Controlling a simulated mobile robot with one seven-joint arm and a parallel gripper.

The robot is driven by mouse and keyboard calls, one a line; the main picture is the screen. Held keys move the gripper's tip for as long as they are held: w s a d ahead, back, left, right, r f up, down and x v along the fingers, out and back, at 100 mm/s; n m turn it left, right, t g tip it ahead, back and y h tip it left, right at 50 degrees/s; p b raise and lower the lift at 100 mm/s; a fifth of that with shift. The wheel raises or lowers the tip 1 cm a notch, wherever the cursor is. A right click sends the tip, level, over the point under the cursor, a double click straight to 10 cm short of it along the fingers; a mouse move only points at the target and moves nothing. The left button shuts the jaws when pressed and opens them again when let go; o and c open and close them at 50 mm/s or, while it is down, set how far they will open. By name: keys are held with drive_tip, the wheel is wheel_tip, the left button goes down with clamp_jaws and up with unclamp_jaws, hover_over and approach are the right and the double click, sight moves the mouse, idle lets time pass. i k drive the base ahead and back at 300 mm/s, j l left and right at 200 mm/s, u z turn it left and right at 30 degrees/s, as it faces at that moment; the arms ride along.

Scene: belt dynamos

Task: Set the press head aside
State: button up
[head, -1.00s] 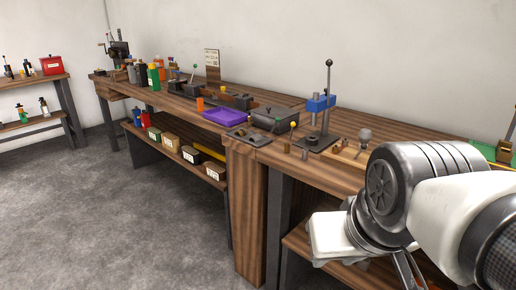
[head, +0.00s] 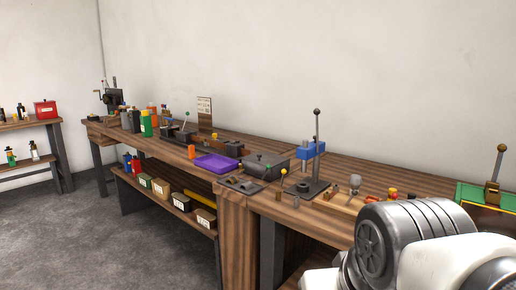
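The blue press head (head: 308,151) is a block high on a dark upright post (head: 316,170). A grey cylinder shows below its left side. The post rises from a dark base plate (head: 306,190) on the bench and ends in a ball knob. The exact joint between head and post is too small to tell. My arm fills the lower right of the head view, in front of the bench. My gripper is outside the picture, so its fingers are hidden.
The long wooden bench (head: 340,212) carries a purple tray (head: 215,164), a dark grey box (head: 265,163), and small fixtures around the post. A green-edged case (head: 472,194) with an upright lever stands at right.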

sight(306, 154)
drive_tip(key=i+z, duration=0.1)
drive_tip(key=z, duration=0.25)
drive_tip(key=j+z, duration=0.15)
drive_tip(key=z, duration=0.2)
drive_tip(key=i+j+z, duration=0.1)
drive_tip(key=z, duration=0.25)
drive_tip(key=i+j+z, duration=0.15)
drive_tip(key=j, duration=0.2)
drive_tip(key=i+j+z, duration=0.15)
drive_tip(key=j, duration=0.2)
drive_tip(key=i+j+z, duration=0.1)
drive_tip(key=j, duration=0.3)
drive_tip(key=i, duration=0.05)
